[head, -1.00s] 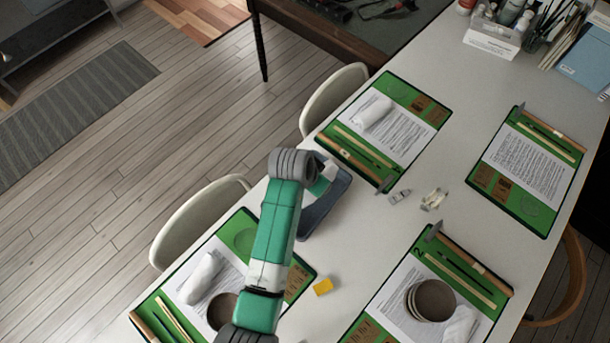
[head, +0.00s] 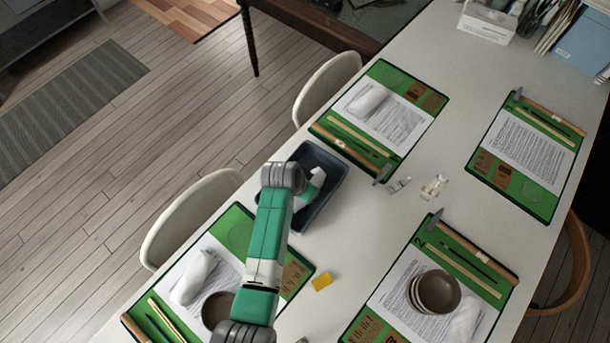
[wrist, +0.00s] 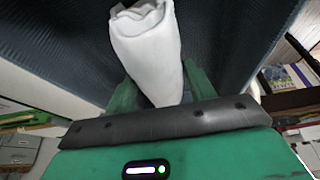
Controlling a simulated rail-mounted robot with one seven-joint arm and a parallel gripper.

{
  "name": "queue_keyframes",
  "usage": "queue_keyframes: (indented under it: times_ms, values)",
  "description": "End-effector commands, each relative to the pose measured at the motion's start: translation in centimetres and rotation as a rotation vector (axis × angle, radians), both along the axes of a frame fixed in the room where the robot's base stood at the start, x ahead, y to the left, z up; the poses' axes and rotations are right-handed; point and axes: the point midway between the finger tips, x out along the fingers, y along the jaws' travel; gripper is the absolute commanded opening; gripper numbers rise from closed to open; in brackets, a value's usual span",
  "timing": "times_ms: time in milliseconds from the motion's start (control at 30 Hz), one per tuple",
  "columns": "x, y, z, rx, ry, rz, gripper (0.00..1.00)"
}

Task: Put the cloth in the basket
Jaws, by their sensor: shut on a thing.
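The cloth (wrist: 147,55) is a white roll gripped between the green fingers of my gripper (wrist: 160,88) in the wrist view. The basket (head: 335,196) is a dark blue-grey open tray on the white table in the head view, beside the near chair. My gripper (head: 308,188) is over the left part of the basket, with a white piece at its end. The basket's dark ribbed surface (wrist: 235,40) fills much of the wrist view behind the cloth. I cannot tell whether the cloth touches the basket.
Green mats with papers lie around, one behind the basket (head: 425,98) and one below my arm (head: 240,236). Other white rolls (head: 366,101) (head: 194,277) lie on mats. Brown bowls (head: 438,291), a yellow block (head: 321,282) and small items (head: 433,186) stand nearby. A white chair (head: 190,215) borders the table.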

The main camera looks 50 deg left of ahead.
Motion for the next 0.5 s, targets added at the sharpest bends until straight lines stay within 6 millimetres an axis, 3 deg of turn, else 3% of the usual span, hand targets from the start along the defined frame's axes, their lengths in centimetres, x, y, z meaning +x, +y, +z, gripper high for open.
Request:
queue_keyframes:
  times_ms: [300, 333, 433, 500]
  values:
    - [0.05, 0.04, -0.38, 0.001, -0.002, 0.000, 0.32]
    - [0.06, 0.04, -0.37, 0.001, -0.002, 0.000, 0.56]
    - [0.06, 0.04, -0.28, 0.001, -0.002, 0.000, 0.76]
    - [0.05, 0.03, -0.28, 0.001, -0.002, 0.000, 0.76]
